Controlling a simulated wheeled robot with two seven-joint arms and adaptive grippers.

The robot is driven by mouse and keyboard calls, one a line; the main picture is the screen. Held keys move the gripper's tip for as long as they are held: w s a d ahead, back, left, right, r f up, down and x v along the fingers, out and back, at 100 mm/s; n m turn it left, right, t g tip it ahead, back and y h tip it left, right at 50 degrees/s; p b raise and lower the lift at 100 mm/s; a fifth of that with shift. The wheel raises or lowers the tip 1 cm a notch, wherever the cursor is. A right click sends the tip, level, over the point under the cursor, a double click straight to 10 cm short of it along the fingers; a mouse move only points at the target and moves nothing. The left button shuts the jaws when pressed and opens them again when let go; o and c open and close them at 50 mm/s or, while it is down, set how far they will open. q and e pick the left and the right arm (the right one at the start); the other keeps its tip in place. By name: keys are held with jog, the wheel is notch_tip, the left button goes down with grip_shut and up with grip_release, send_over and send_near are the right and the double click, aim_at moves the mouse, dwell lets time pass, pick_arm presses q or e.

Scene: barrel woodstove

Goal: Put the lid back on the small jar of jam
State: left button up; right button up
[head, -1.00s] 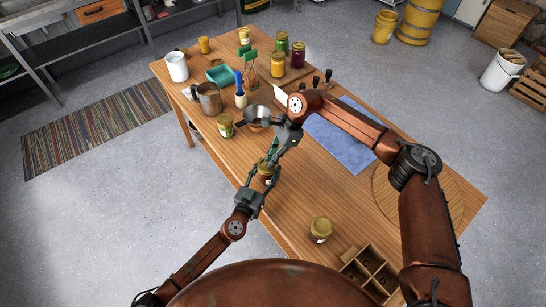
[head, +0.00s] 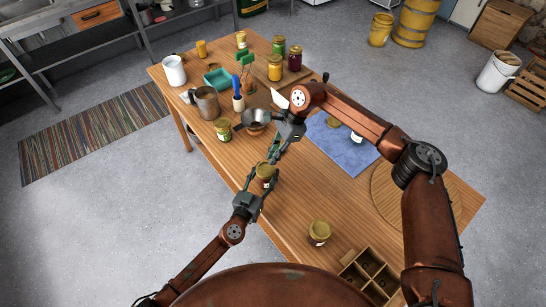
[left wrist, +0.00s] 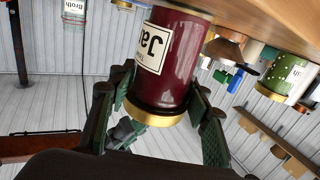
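The small jar of jam (left wrist: 172,62) is dark red with a white label in the left wrist view, which shows it upside down. Its gold lid (left wrist: 155,117) sits at the jar's mouth; I cannot tell whether it is tight. In the head view the lid (head: 265,170) shows on top of the jar. My left gripper (head: 257,190) is shut on the jar, with a finger on each side (left wrist: 165,105). My right gripper (head: 274,150) is just above and beyond the lid, with nothing visible in it. Its finger gap is too small to judge.
A lidded jar (head: 319,232) and a divided box (head: 345,272) stand at the near edge. A blue cloth (head: 350,158) with jars lies under my right arm.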

pick_arm(q)
jog(key=o, duration=0.5)
jog(key=shift+o, duration=0.2)
jog(key=v, duration=1.2)
jog(key=shift+d, duration=0.1)
